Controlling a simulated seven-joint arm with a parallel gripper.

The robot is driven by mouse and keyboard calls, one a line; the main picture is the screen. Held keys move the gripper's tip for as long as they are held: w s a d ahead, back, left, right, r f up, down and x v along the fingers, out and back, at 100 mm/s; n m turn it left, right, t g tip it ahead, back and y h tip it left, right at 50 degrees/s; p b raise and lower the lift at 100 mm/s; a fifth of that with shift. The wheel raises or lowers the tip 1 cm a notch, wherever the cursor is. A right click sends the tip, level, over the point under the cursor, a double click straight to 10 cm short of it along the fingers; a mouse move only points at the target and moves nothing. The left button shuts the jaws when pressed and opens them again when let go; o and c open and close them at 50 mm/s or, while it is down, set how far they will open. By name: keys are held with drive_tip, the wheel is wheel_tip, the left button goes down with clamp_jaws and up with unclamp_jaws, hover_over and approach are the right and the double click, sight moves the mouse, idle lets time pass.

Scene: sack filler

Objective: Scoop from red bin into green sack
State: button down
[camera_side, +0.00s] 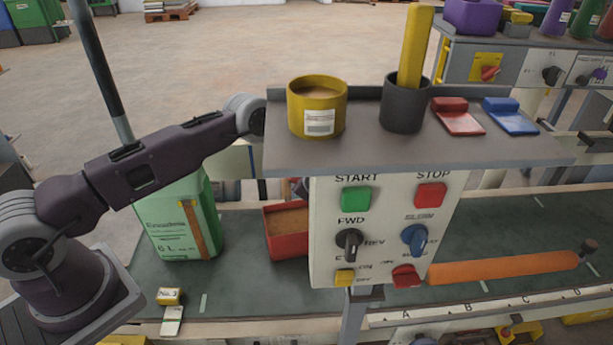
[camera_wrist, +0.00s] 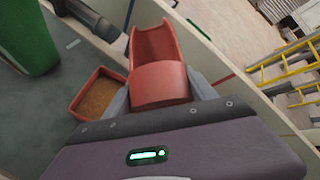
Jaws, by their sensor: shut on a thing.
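The red bin (camera_side: 285,236) holds brown grain and is partly hidden behind the control panel in the side view. My gripper (camera_wrist: 160,94) is shut on a red scoop (camera_wrist: 157,78), with a finger on either side. The scoop's open trough points away from the gripper, beside the bin, and I see no grain in it. The side view hides gripper and scoop.
A grey shelf (camera_side: 430,150) carries a yellow tub (camera_side: 301,108), a dark cup (camera_side: 404,112) and two small scoops or blocks. Below it stands a control panel (camera_side: 385,205) with buttons and knobs. An orange roller (camera_side: 505,267) lies on the bench at right.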

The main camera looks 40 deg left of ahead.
drive_tip(key=n+t, duration=0.1)
drive_tip(key=s+n+t, duration=0.1)
drive_tip(key=n+t+y, duration=0.1)
drive_tip(key=t, duration=0.1)
drive_tip(key=shift+s+a+r, duration=0.1)
drive_tip(key=shift+s+r, duration=0.15)
drive_tip(key=shift+s, duration=0.1)
drive_tip(key=n+t, duration=0.1)
drive_tip(key=s+n+t+y, duration=0.1)
drive_tip(key=t, duration=0.1)
drive_tip(key=shift+r+n, duration=0.1)
drive_tip(key=shift+n, duration=0.2)
drive_tip(key=n+y, duration=0.2)
drive_tip(key=s+n+t+y, duration=0.1)
drive_tip(key=n+y, duration=0.1)
drive_tip(key=n, duration=0.1)
drive_tip(key=s+n+t+y, duration=0.1)
drive_tip(key=n+y, duration=0.1)
drive_tip(key=n, duration=0.1)
drive_tip(key=shift+a+f, duration=0.15)
drive_tip(key=shift+f, duration=0.2)
wheel_tip(320, 180, up, 3)
drive_tip(key=m+g+h, duration=0.1)
drive_tip(key=m+h, duration=0.3)
drive_tip(key=m, duration=0.1)
drive_tip(key=shift+m, duration=0.4)
